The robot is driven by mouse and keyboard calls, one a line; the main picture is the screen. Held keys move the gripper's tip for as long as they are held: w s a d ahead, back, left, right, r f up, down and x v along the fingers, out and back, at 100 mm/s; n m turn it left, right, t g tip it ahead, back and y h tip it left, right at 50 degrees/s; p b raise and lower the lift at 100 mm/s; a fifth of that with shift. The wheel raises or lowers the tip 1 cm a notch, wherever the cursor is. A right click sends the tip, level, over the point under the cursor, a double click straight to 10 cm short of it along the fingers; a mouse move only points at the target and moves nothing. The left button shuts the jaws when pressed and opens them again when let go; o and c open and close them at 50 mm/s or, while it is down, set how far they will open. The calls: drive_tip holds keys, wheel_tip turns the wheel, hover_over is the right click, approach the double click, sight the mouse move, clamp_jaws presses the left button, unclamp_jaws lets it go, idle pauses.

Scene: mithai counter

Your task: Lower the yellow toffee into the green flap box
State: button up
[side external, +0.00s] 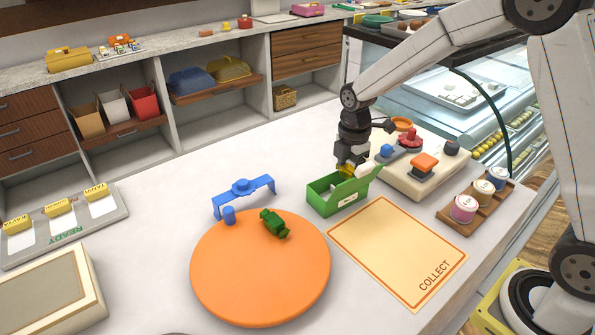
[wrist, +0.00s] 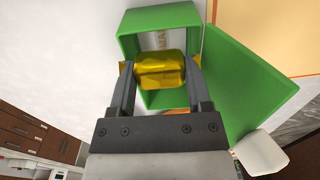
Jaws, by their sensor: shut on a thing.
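My gripper (wrist: 160,85) is shut on the yellow toffee (wrist: 160,70), with one finger on each side of it. The toffee is held over the opening of the green flap box (wrist: 128,25). In the wrist view the box flap stands open to the right. In the side view the green box (side external: 322,201) sits on the counter with its flap up on the right side, and my gripper (side external: 346,167) is just above its back edge.
A green wrapped toffee (side external: 273,222) lies on the orange round board (side external: 260,275), near a blue bracket (side external: 243,190). A COLLECT mat (side external: 395,250) lies right of the box. A beige station with coloured knobs (side external: 420,172) and a wooden jar rack (side external: 475,208) stand close by on the right.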

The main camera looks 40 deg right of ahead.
drive_tip(key=o, duration=1.3)
drive_tip(key=shift+c, duration=0.2)
drive_tip(key=shift+r, duration=0.15)
drive_tip(key=shift+r, duration=3.35)
